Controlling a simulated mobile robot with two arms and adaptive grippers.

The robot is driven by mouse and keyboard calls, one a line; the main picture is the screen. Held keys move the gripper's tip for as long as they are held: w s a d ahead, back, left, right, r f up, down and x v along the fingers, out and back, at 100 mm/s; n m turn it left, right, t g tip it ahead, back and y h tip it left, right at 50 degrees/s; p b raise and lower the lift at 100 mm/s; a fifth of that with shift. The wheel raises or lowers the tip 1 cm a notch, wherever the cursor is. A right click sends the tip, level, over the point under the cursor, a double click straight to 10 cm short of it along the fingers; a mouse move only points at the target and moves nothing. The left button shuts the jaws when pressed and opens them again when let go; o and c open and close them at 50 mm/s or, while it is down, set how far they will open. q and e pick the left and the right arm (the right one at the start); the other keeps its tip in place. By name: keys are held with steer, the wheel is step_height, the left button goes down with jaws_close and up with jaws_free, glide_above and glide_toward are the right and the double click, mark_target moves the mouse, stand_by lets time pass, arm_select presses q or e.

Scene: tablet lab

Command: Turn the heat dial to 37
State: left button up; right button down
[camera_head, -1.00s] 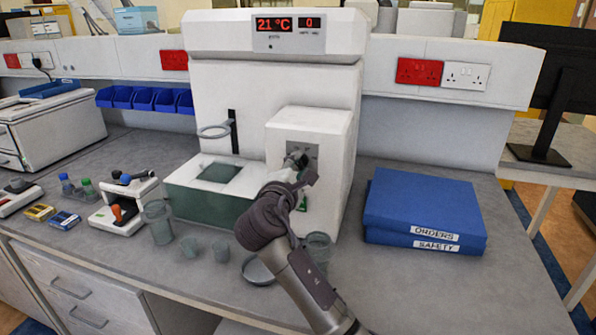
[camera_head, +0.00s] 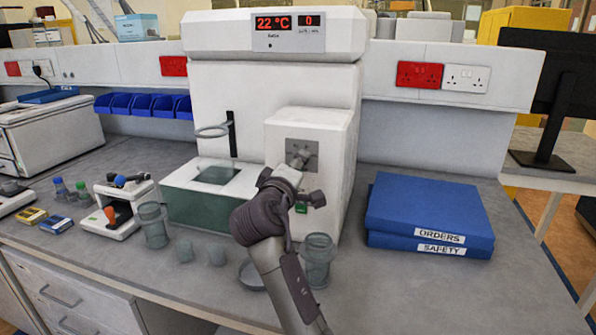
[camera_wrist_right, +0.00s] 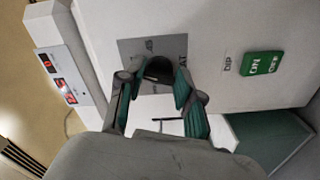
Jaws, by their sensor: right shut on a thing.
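The heat dial (camera_wrist_right: 158,69) is a dark round knob on a grey plate on the front of the white machine's box. In the head view its grey plate (camera_head: 314,147) shows above my right gripper (camera_head: 297,162). In the right wrist view my right gripper (camera_wrist_right: 155,88) has its green-padded fingers closed around the dial, one on each side. Its pointer and scale marks cannot be read. The machine's display (camera_head: 275,23) reads 22 °C in red, with a 0 beside it. My left gripper is not in view.
A green ON switch (camera_wrist_right: 262,65) sits on the same box beside the dial. Glass beakers (camera_head: 318,260) stand on the bench by my right arm. Blue binders (camera_head: 425,205) lie at the right. A greenish bath (camera_head: 188,210) is left of the box.

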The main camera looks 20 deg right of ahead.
steer(key=shift+f+m, duration=0.15)
steer(key=shift+m, duration=0.15)
stand_by(0.4)
steer(key=c, duration=0.8)
jaws_free()
steer(key=shift+o, duration=0.2)
